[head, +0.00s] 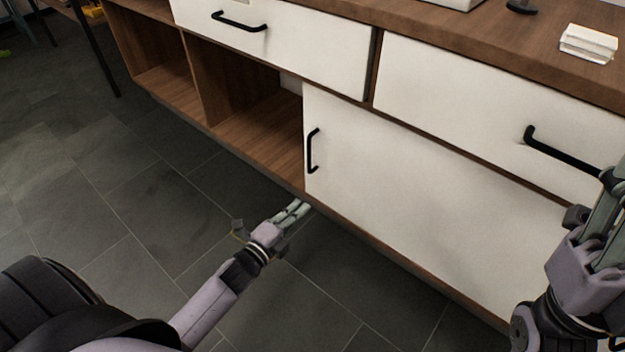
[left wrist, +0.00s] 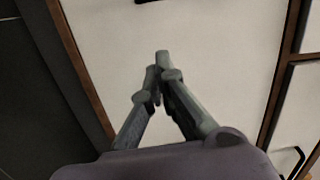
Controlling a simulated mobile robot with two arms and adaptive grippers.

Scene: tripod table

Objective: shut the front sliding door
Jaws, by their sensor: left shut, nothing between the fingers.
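The front sliding door (head: 410,205) is a white panel low in the cabinet, below the right drawer. Its black upright bar handle (head: 313,151) sits near the door's left edge. Left of that edge the compartment (head: 255,135) stands open. My left gripper (head: 303,205) is shut and empty, low by the door's bottom left corner, below the handle. In the left wrist view the shut fingertips (left wrist: 160,72) show against the white door (left wrist: 220,45), with a bit of dark handle (left wrist: 150,2) at the top edge. My right gripper (head: 615,185) is partly cut off at the right edge.
Two white drawers, left (head: 290,45) and right (head: 470,105), sit above, with black handles. The right drawer's handle (head: 565,152) is close to my right gripper. A white stack (head: 589,43) lies on the wooden top. The tiled floor (head: 140,190) in front is clear.

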